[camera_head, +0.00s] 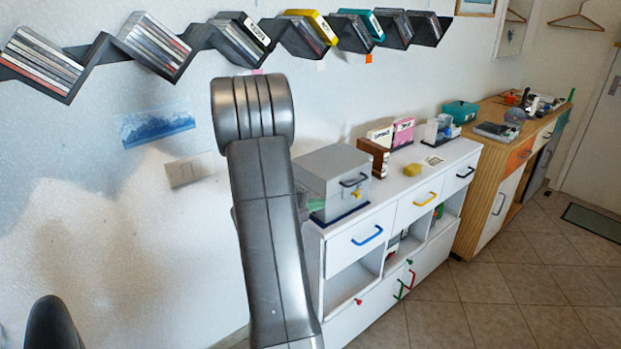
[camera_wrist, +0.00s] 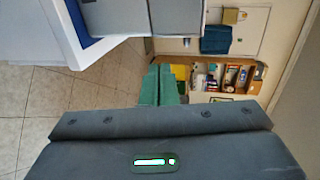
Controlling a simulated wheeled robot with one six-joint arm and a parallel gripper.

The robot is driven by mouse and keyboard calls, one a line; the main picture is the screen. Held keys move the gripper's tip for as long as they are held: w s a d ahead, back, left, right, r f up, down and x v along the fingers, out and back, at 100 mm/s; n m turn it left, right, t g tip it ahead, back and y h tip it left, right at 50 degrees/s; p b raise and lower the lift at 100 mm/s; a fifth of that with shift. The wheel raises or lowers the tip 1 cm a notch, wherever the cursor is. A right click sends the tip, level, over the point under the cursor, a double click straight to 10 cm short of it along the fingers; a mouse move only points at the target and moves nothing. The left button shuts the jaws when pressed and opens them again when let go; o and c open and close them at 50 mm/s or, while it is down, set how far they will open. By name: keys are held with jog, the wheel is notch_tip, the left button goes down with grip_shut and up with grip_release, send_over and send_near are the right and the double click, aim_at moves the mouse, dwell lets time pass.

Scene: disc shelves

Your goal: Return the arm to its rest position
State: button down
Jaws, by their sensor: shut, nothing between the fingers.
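My gripper (camera_wrist: 160,86) shows in the wrist view as green fingers close together beyond the dark grey gripper body. They are shut and nothing shows between them. In the head view my grey arm stands up in the middle, in front of the wall. The gripper cannot be made out clearly there.
White cabinet (camera_head: 343,247) stands right of my arm, with a grey box (camera_head: 333,175) on its near end. Wooden cabinet (camera_head: 487,160) stands beyond it. A zigzag disc shelf (camera_head: 98,52) runs along the wall above. Tiled floor (camera_head: 460,305) is open at right.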

jog(key=x, duration=1)
jog(key=shift+d+p, duration=0.1)
jog(key=shift+p, duration=0.2)
jog(key=shift+f+b, duration=0.45)
jog(key=shift+b, duration=0.25)
jog(key=shift+w+f+b, duration=0.1)
jog(key=shift+f+b, duration=0.05)
jog(key=shift+b, duration=0.15)
jog(key=shift+v, duration=0.9)
jog(key=shift+w, duration=0.1)
jog(key=shift+d, duration=0.15)
